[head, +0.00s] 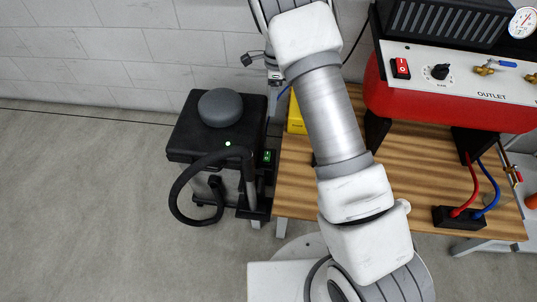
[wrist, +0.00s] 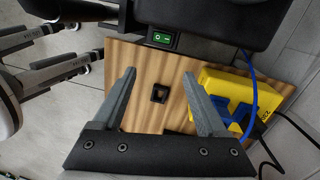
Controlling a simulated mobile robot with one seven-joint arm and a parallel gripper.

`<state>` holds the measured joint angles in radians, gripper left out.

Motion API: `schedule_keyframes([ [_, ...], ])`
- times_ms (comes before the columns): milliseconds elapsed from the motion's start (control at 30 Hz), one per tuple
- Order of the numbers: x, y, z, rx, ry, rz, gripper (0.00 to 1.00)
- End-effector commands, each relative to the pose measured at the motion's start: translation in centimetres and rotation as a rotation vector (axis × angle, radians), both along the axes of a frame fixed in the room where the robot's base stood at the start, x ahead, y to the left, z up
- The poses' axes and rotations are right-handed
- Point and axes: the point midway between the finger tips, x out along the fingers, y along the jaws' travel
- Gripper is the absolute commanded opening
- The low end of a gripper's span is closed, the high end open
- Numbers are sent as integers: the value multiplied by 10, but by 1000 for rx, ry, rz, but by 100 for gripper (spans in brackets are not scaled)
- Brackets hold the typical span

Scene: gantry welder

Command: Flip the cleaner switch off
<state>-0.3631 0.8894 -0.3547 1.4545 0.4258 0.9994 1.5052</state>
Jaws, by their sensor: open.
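A green rocker switch (head: 267,157) sits on the side of a black machine with a round grey knob on top and a thick black hose (head: 205,130). The switch also shows near the top of the wrist view (wrist: 162,38), with white marks on its green face; I cannot tell for sure which side is pressed. My gripper (wrist: 159,74) is open and empty. Its two fingers point toward the machine, and the switch shows beyond the tips, roughly between them and apart from them. In the head view, my arm hides the fingers.
A wooden table (head: 300,185) stands right of the black machine. It carries a red unit (head: 440,95) with its own red switch (head: 401,68). A yellow box (wrist: 228,92) with blue parts and a small black square piece (wrist: 159,93) are on the wood. Floor at left is clear.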

Motion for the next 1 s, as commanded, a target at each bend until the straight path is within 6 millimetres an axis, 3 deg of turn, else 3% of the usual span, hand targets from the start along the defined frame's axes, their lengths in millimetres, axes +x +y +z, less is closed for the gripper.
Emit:
schedule_keyframes([
  [33, 1, 2, -23, -15, 15, -24, 75],
  [100, 3, 4, -40, -29, 28, -56, 75],
  [533, 0, 8, -90, -52, 50, -108, 75],
  [1000, -18, 12, -190, -51, 50, -107, 75],
])
